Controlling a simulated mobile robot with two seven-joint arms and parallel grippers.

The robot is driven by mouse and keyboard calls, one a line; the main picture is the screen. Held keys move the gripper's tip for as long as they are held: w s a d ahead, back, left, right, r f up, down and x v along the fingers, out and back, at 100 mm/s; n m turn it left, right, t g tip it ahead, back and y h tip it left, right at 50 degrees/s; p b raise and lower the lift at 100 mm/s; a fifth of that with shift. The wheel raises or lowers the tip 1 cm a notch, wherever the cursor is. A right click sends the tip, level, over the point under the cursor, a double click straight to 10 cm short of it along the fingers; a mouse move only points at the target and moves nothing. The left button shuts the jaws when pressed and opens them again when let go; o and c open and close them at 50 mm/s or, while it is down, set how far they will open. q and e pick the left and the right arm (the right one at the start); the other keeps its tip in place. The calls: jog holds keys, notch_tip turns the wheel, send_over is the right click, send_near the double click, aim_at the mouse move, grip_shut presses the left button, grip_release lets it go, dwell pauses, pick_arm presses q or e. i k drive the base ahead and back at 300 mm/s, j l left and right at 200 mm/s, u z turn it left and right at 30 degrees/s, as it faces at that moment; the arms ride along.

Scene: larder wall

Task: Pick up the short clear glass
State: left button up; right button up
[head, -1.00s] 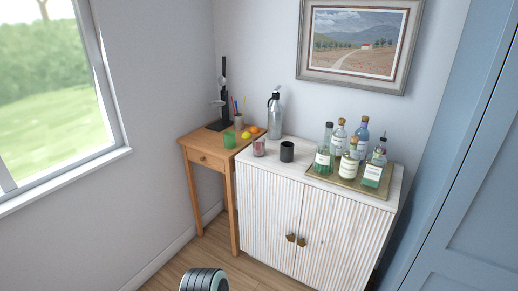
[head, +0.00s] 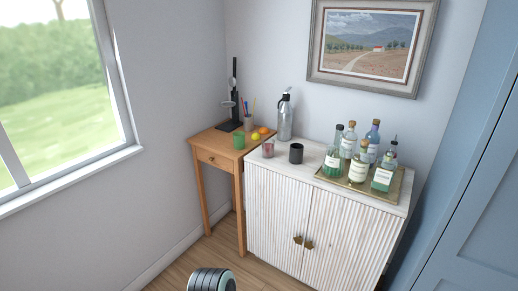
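No plainly colourless short glass stands out. A short see-through glass with a pinkish tint (head: 268,149) stands upright near the left end of the white cabinet top (head: 317,154). A short green glass (head: 238,140) stands on the small wooden table (head: 206,143) to its left. A short black cup (head: 296,153) stands just right of the pinkish glass, apart from it. Neither of my grippers is in view; only a ridged part of my own arm shows at the bottom edge.
A siphon bottle (head: 285,118) stands behind the cups. A tray (head: 392,195) with several bottles fills the cabinet's right side. The table also holds a black stand (head: 234,100), a pencil cup (head: 248,124), a lemon (head: 256,136) and an orange (head: 264,130).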

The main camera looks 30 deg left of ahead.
aim_at(268, 149)
jog(key=i+j, duration=0.15)
jog(key=j, duration=0.2)
jog(key=i+j+z, duration=0.1)
jog(key=j, duration=0.25)
jog(key=i+j, duration=0.25)
jog(key=i+j+z, duration=0.15)
jog(key=j, duration=0.3)
jog(key=i+j, duration=0.15)
jog(key=j, duration=0.25)
